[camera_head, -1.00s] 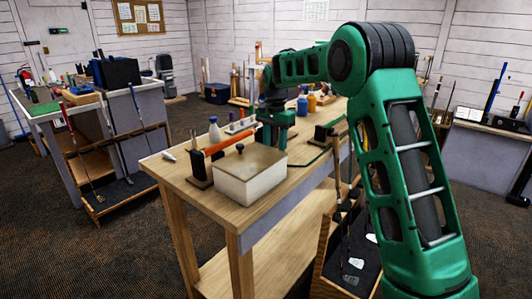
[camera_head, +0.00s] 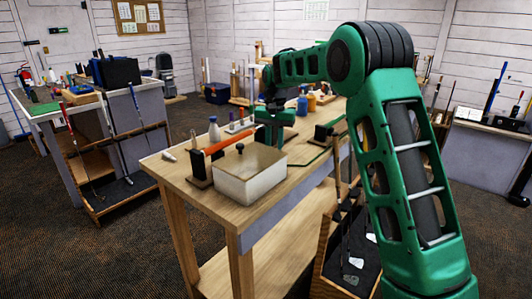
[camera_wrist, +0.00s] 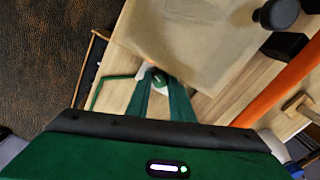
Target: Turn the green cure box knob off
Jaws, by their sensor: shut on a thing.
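The cure box (camera_head: 243,185) is a pale box with a tan top and a black lid handle, near the left end of the wooden bench. Its top also shows in the wrist view (camera_wrist: 190,40). The small green knob (camera_wrist: 158,77), on a white base, is at the box's edge. My gripper (camera_wrist: 159,88) points down and is shut on this knob, with a green finger on either side. In the head view my gripper (camera_head: 274,134) is just behind the box, where the box and arm hide the knob.
An orange shaft (camera_head: 222,143) rests on a dark stand just behind the box; it also runs along the right of the wrist view (camera_wrist: 285,85). A white bottle (camera_head: 214,130) and several other bottles stand farther back. A club rack (camera_head: 345,255) stands at the bench's front.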

